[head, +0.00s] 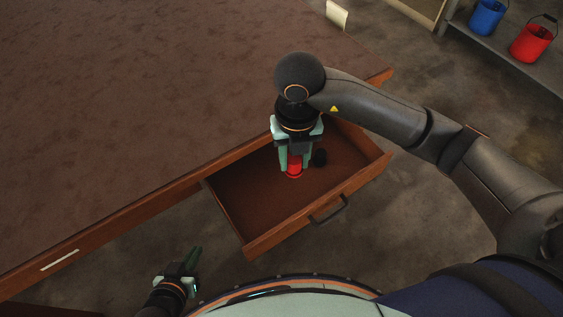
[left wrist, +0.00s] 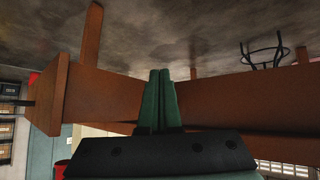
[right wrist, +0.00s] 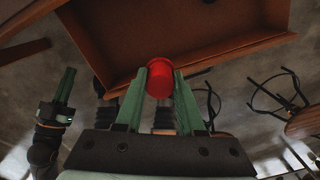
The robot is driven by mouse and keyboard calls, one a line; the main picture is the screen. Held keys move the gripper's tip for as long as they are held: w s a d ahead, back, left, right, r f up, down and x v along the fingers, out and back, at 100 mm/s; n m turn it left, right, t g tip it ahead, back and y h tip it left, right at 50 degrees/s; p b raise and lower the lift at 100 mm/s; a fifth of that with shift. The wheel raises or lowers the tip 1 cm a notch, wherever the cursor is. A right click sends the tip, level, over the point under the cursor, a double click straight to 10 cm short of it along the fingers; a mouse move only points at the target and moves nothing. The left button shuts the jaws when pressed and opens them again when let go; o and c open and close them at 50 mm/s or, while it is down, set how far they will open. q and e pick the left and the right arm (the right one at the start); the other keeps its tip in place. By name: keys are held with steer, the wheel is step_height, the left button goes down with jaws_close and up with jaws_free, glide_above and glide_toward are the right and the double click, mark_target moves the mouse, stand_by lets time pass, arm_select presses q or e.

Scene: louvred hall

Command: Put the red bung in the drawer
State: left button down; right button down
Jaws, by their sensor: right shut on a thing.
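The red bung (head: 294,171) is between the fingertips of my right gripper (head: 293,163), which is shut on it. In the head view it appears over the inside of the open drawer (head: 248,207); I cannot tell whether it touches the drawer floor. The right wrist view shows the bung (right wrist: 160,79) at the fingertips, with the drawer (right wrist: 185,40) behind it. The drawer is pulled out from the brown table and has a dark handle. My left gripper (head: 192,258) is empty, left of the drawer and apart from it. Its fingers (left wrist: 160,98) are together.
The wide brown table top (head: 150,90) is mostly bare. A blue bucket (head: 487,17) and a red bucket (head: 531,41) stand on a shelf at the upper right.

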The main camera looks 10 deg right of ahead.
steer(key=f+m, duration=0.1)
steer(key=m, duration=0.1)
steer(key=a+m, duration=0.1)
steer(key=m, duration=0.1)
steer(key=shift+s+f+b, duration=0.1)
steer(key=shift+f+b, duration=0.25)
steer(key=shift+b, duration=0.05)
step_height(320, 180, down, 4)
steer(key=a+r+m+b, duration=0.1)
steer(key=a+m+b, duration=0.15)
steer(key=m, duration=0.95)
steer(key=w+d+f+b, duration=0.1)
steer(key=w+d+f, duration=0.3)
steer(key=w+d+f+b, duration=0.2)
steer(key=w+d+f, duration=0.2)
steer(key=shift+w+d+f, duration=0.1)
steer(key=shift+d+f, duration=0.05)
steer(key=shift+f, duration=0.2)
steer(key=shift+w+d+f, duration=0.35)
steer(key=shift+w+f, duration=0.1)
steer(key=shift+f, duration=0.2)
step_height(320, 180, down, 3)
steer(key=shift+w+d+f+b, duration=0.1)
steer(key=shift+d+f+b, duration=0.1)
steer(key=shift+b, duration=0.5)
steer(key=shift+f, duration=0.1)
